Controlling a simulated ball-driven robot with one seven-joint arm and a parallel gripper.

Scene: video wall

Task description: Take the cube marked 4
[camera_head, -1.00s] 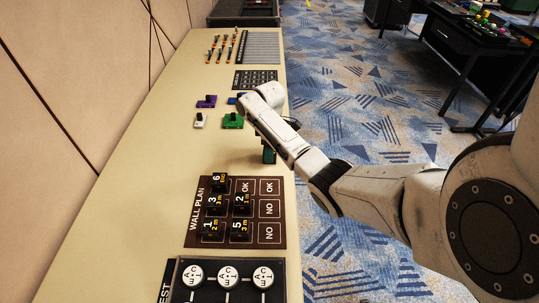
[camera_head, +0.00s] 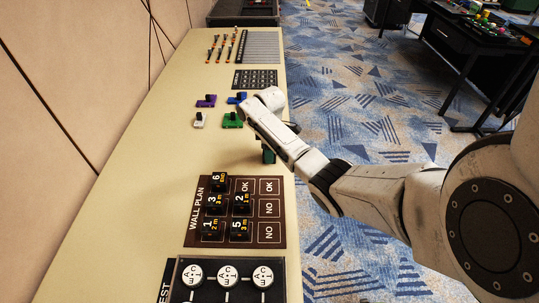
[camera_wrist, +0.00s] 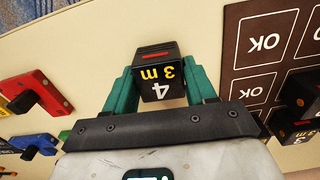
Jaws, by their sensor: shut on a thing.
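The black cube marked 4 and 3 m (camera_wrist: 160,78) sits between the two green fingers of my gripper (camera_wrist: 160,86) in the wrist view. The fingers are shut on its sides. In the head view my gripper (camera_head: 268,155) is over the right part of the table, just above the WALL PLAN board in the picture; the cube is hidden there. I cannot tell how far the cube is from the table top.
The WALL PLAN board (camera_head: 262,188) bears cubes marked 6, 3, 2, 1 and 5. White, purple, blue and green blocks (camera_head: 232,120) with black knobs stand farther along the table. A black panel with round white pieces (camera_head: 227,276) is at the near end. Bare table lies left of my gripper.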

